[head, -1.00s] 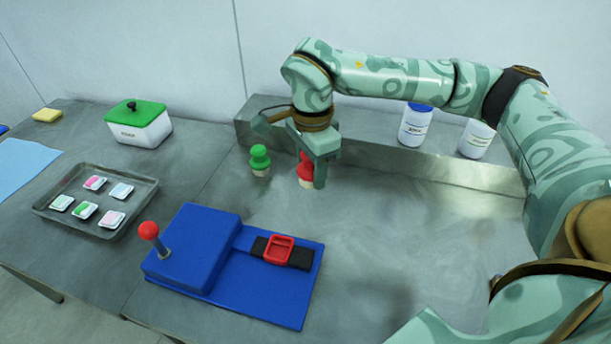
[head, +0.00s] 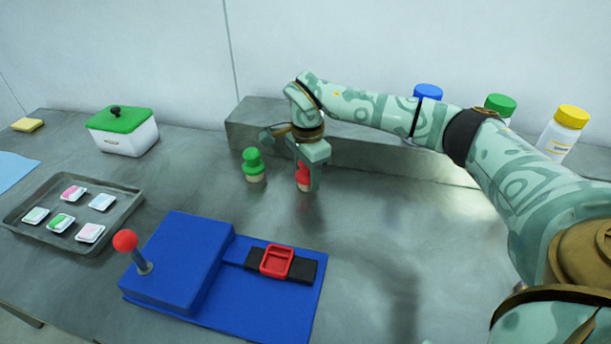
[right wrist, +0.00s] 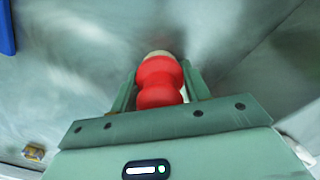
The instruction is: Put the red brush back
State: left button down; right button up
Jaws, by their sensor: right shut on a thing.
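The red brush (head: 303,177) has a red handle and a pale bristle end pointing down. It stands upright at or just above the table, right of the green brush (head: 254,165). My right gripper (head: 305,172) is shut on its handle from above; one finger hides part of it in the head view. In the right wrist view the red brush (right wrist: 160,82) sits between the two fingers of the gripper (right wrist: 166,88). Whether the bristles touch the table is hard to tell. My left gripper is not in view.
A blue base (head: 190,268) with a red-knobbed lever and red frame lies in front. A tray (head: 118,232) of several small packets and a green-lidded box (head: 124,132) are at left. A raised metal ledge (head: 250,118) with capped bottles is behind. Table right of the base is clear.

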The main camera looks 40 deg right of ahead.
jog(key=shift+c, duration=0.4)
jog(key=o, duration=1.1)
jog(key=shift+f, duration=0.1)
notch_tip(320, 180, up, 12)
jog(key=p, duration=0.4)
jog(key=shift+r+p, duration=0.25)
jog(key=shift+p, duration=0.05)
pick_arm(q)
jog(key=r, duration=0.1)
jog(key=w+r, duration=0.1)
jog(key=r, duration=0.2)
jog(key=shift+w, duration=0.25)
pick_arm(e)
jog(key=shift+a+f, duration=0.1)
jog(key=shift+f, duration=0.05)
